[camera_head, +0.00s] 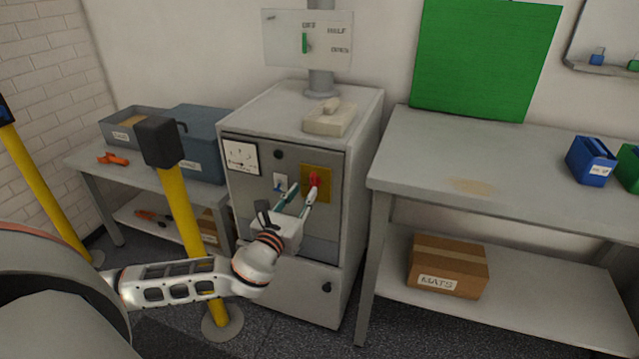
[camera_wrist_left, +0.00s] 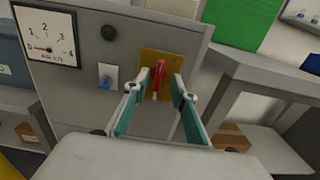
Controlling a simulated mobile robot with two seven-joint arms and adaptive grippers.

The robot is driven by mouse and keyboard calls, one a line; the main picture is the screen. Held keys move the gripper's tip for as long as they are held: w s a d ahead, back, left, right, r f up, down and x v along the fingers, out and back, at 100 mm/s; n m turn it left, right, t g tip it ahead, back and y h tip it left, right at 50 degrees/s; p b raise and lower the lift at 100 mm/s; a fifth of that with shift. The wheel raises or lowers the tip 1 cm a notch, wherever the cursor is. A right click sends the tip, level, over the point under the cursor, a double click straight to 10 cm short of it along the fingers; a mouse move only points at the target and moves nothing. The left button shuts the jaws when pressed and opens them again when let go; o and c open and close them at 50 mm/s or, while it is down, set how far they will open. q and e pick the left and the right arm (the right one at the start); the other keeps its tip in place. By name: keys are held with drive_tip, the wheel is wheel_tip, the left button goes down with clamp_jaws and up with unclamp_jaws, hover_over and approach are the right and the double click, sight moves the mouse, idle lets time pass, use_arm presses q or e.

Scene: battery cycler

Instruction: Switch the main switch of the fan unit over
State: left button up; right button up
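The fan unit is a grey cabinet (camera_head: 262,118) in the middle of the head view. On its front is a yellow plate (camera_head: 326,187) with a red switch handle (camera_head: 313,180), which looks to be the main switch. In the left wrist view the red handle (camera_wrist_left: 158,74) points up on the yellow plate (camera_wrist_left: 176,62). My left gripper (camera_head: 301,195) is open in front of the plate, its fingers spread to either side of the handle's line; I cannot tell whether they touch it. The left wrist view shows the gap between the fingers (camera_wrist_left: 158,92) empty below the handle. My right gripper is not in view.
A dial gauge (camera_wrist_left: 45,40), a dark round knob (camera_wrist_left: 108,33) and a small blue switch (camera_wrist_left: 104,82) sit left of the plate. Yellow posts (camera_head: 180,235) stand before the cabinet. A workbench (camera_head: 420,150) stands at right, with a cardboard box (camera_head: 447,262) beneath.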

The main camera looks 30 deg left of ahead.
sight(311, 182)
use_arm(q)
drive_tip(key=b+x, duration=0.1)
drive_tip(key=x, duration=0.5)
drive_tip(key=shift+f, duration=0.15)
drive_tip(key=shift+d, duration=0.1)
clamp_jaws()
